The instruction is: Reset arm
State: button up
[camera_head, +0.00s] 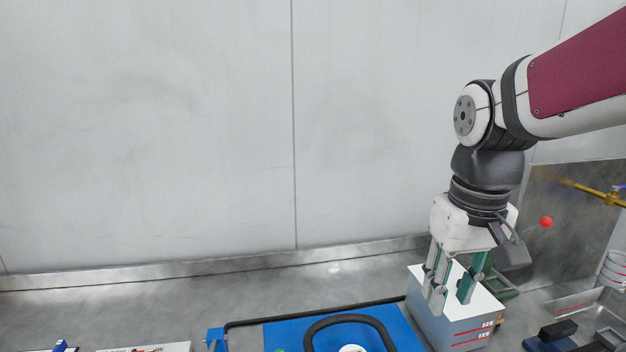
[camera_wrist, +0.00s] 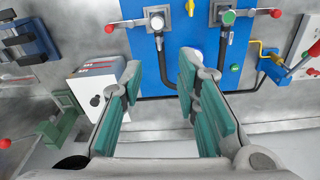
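My gripper (camera_head: 450,302) is on the right in the head view, pointing down with its fingers spread and nothing between them. It hangs in front of or over a white-and-grey box (camera_head: 462,332); whether it touches the box cannot be told from the head view. In the wrist view my gripper (camera_wrist: 160,80) shows its two teal-padded fingers apart. The box (camera_wrist: 92,82) with a black knob lies left of the fingers there, and a blue panel (camera_wrist: 185,60) lies beyond them.
The blue panel (camera_head: 284,337) carries a black hose (camera_head: 373,321) at the bottom of the head view. A red ball knob (camera_head: 546,222) and a yellow pipe (camera_head: 590,190) stand at the right. A dark block (camera_wrist: 30,43) and a green part (camera_wrist: 58,128) lie left in the wrist view. The wall side is clear.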

jog(key=s+r+m+t, duration=0.1)
jog(key=s+t, duration=0.3)
jog(key=s, duration=0.6)
jog(key=shift+s+r, duration=0.25)
jog(key=shift+s, duration=0.15)
dwell(0.9)
